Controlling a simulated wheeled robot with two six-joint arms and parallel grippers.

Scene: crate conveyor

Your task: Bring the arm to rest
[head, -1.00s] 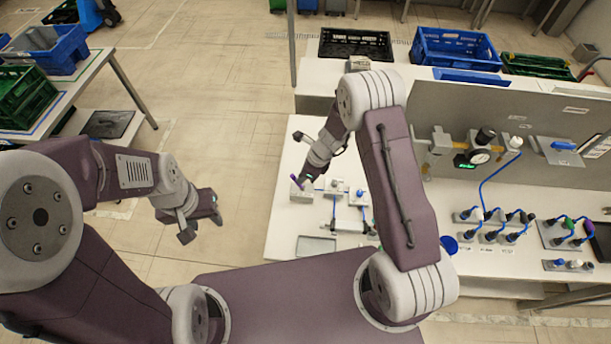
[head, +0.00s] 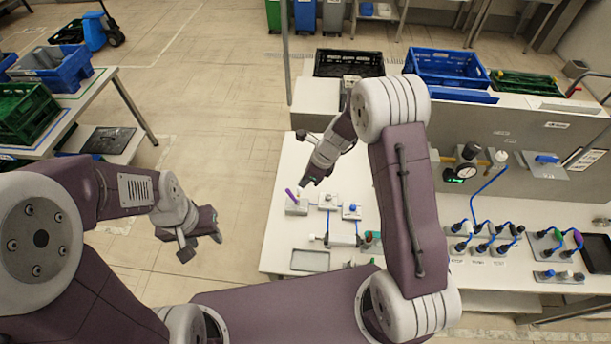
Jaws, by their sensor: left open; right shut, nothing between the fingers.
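My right arm (head: 405,200) reaches over the white worktable (head: 280,245) and bends back toward its left part. My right gripper (head: 305,182) is shut and empty, a little above and beside a small block with a purple lever (head: 291,193). It looks apart from the lever. My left gripper (head: 203,246) is open and empty, over the floor to the left of the worktable. My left arm (head: 75,190) comes in from the left edge.
Valve blocks with blue tubes (head: 351,210) and a grey tray (head: 310,261) lie near my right gripper. A gauge panel (head: 466,165) and tube fittings (head: 485,240) stand further right. Crates (head: 447,65) line the back. A crate table (head: 80,100) stands left; floor between is clear.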

